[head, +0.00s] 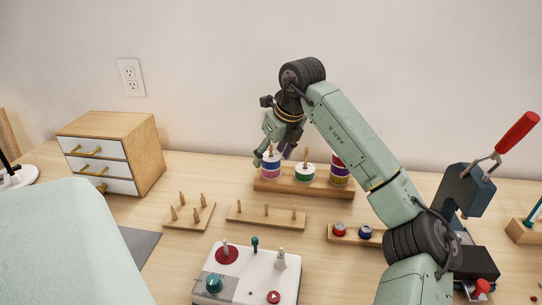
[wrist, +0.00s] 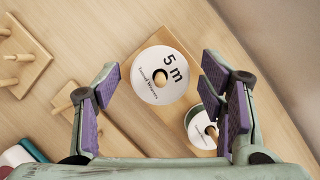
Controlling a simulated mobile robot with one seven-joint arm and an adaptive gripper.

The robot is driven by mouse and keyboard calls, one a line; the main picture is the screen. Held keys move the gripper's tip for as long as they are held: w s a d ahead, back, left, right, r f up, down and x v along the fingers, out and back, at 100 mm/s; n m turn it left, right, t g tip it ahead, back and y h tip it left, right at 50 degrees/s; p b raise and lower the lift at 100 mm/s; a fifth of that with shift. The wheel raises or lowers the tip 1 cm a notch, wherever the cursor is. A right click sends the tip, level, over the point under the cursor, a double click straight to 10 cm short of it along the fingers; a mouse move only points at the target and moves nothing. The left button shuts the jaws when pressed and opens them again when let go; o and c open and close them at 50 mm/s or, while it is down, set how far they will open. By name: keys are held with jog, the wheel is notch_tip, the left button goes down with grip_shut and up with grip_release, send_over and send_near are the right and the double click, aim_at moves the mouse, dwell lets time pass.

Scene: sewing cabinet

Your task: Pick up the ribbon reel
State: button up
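A ribbon reel with a white top and a purple-and-blue side (head: 271,170) sits on the left peg of a wooden peg rack (head: 290,189). In the wrist view its white top reads "5 m" (wrist: 152,88), with the peg through its centre hole. A green-and-white reel (head: 304,176) stands at the middle peg. A purple, red and yellow reel (head: 340,170) is at the right end, partly behind my arm. My gripper (head: 273,152) is just above the left reel, pointing down. Its fingers are open (wrist: 160,82), either side of the reel, apart from it.
In front lie two peg boards, one square (head: 188,217) and one long (head: 253,219), both without reels. A small board (head: 349,240) holds a red and a blue spool. A white control box (head: 248,272) stands nearest. A drawer cabinet (head: 110,150) stands left.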

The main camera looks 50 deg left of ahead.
jog(key=c, duration=0.9)
notch_tip(320, 180, up, 10)
jog(key=shift+r, duration=0.1)
dwell(0.4)
